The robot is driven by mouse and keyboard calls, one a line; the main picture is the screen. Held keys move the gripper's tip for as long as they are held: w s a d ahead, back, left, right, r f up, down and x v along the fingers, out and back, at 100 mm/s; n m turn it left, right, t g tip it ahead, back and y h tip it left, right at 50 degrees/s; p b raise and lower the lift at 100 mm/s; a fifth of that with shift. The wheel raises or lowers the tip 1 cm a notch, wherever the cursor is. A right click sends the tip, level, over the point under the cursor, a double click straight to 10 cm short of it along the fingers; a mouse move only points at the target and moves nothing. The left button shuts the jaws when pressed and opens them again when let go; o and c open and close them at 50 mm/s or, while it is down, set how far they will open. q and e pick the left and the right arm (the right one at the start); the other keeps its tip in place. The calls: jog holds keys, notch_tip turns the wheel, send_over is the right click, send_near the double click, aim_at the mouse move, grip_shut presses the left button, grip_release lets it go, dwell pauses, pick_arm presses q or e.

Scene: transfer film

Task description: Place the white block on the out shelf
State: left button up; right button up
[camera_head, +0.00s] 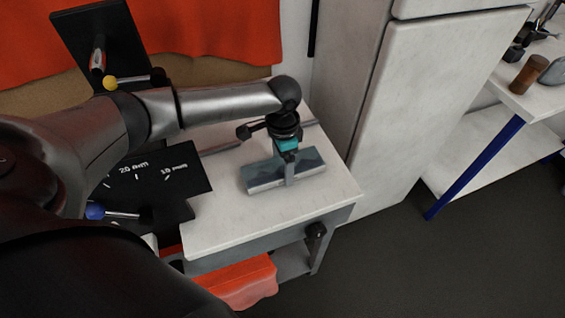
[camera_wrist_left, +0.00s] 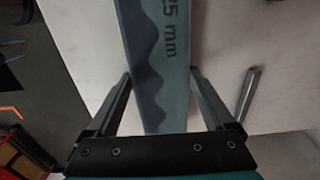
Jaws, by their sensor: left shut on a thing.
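I cannot tell whether the block touches the table top. No block that is plainly white shows, and I cannot tell which surface is the out shelf. My right gripper is not in view.
A black board with scale marks (camera_head: 130,185) lies at the table's left. A metal rod (camera_head: 221,147) lies behind the block. A tall white cabinet (camera_head: 425,90) stands to the right. Beyond it is a blue-legged shelf unit (camera_head: 470,170) with several objects on top and a bare lower shelf.

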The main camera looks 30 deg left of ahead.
aim_at(282, 166)
pick_arm(q)
jog(key=o, duration=1.2)
notch_tip(282, 166, up, 12)
jog(key=shift+r+p, duration=0.1)
jog(key=shift+p, duration=0.75)
